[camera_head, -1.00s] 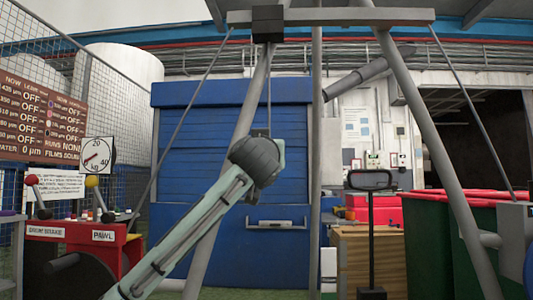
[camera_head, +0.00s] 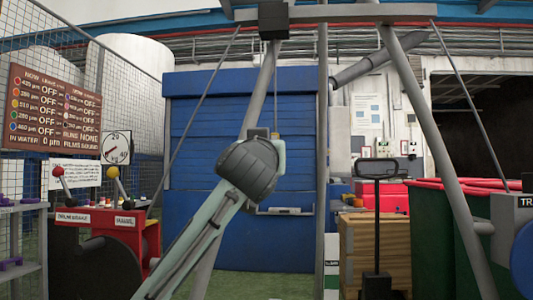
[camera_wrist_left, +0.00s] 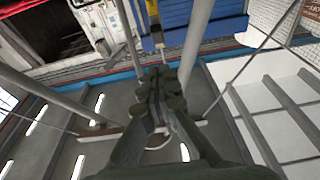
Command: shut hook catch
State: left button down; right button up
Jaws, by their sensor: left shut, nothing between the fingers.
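I cannot make out the hook catch in either view. In the head view a thin line (camera_head: 275,98) hangs from the black block (camera_head: 274,20) on the overhead beam (camera_head: 340,13) and runs down behind my left arm. My arm's round grey joint hides what is at its lower end. My left gripper (camera_wrist_left: 158,72) shows in the left wrist view, its dark fingers shut and empty, with the beam and ceiling beyond. A thin pale curved line shows beside the fingers there, too unclear to name. My right gripper is not in view.
Grey slanted legs (camera_head: 440,130) carry the beam. A blue shutter (camera_head: 190,190) stands behind. A red lever stand (camera_head: 150,238) is at left, with a dial (camera_head: 116,148) above it. Green bins (camera_head: 425,240), a wooden box (camera_head: 355,240) and a black post stand at right.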

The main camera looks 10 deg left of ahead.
pick_arm(q)
jog(key=shift+s+f, duration=0.35)
jog(key=shift+s, duration=0.3)
jog(key=shift+s+f, duration=0.3)
jog(key=shift+s, duration=0.35)
